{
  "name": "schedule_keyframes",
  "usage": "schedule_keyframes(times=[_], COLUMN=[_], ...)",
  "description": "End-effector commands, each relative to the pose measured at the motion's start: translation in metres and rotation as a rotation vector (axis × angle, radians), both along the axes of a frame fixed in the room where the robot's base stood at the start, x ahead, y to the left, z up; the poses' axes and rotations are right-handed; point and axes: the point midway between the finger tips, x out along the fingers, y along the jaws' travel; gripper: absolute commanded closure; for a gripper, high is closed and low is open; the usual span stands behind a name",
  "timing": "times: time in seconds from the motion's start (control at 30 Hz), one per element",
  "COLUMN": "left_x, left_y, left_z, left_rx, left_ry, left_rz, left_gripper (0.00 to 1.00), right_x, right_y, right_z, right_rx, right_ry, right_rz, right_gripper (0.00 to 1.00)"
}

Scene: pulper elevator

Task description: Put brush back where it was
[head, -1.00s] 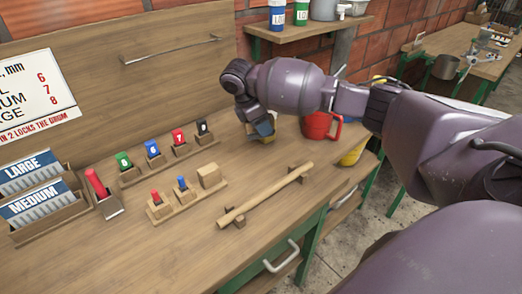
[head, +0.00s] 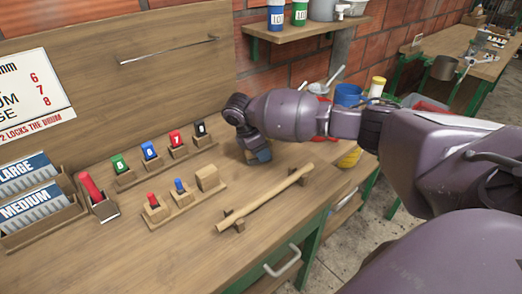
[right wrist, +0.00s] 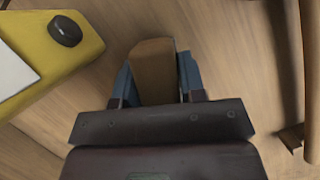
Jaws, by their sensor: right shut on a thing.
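My right gripper (head: 258,154) is low over the back of the wooden bench, right of the row of numbered pegs. In the right wrist view the right gripper (right wrist: 155,80) is shut on a brown wooden block-like piece (right wrist: 153,62), held between its blue fingers. This may be the brush; its bristles are not visible, and I cannot tell whether it touches the bench. In the head view the arm and fingers hide most of it. My left gripper is not in view.
A wooden rod (head: 265,197) rests on two small supports in front of the gripper. Numbered pegs (head: 150,149) and a smaller peg rack (head: 183,203) stand left. A yellow object with a black knob (right wrist: 65,31) lies beside the gripper. A blue cup (head: 348,95) stands behind my arm.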

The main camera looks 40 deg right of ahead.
Motion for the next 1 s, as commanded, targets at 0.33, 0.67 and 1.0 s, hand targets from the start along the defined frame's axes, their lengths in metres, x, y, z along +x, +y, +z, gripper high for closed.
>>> schedule_keyframes(times=[0.33, 0.67, 1.0], left_x=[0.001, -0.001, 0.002], left_y=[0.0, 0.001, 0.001], left_z=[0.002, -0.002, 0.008], left_rx=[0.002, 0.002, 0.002], left_ry=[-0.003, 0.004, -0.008], left_rz=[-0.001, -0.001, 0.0], left_gripper=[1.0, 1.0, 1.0], right_x=[0.0, 0.0, 0.006], right_y=[0.0, 0.0, 0.016], right_z=[-0.003, -0.001, 0.043], right_rx=[0.0, 0.0, 0.001], right_ry=[0.0, 0.0, -0.006], right_rz=[0.0, 0.0, 0.001], right_gripper=[0.43, 0.37, 0.37])
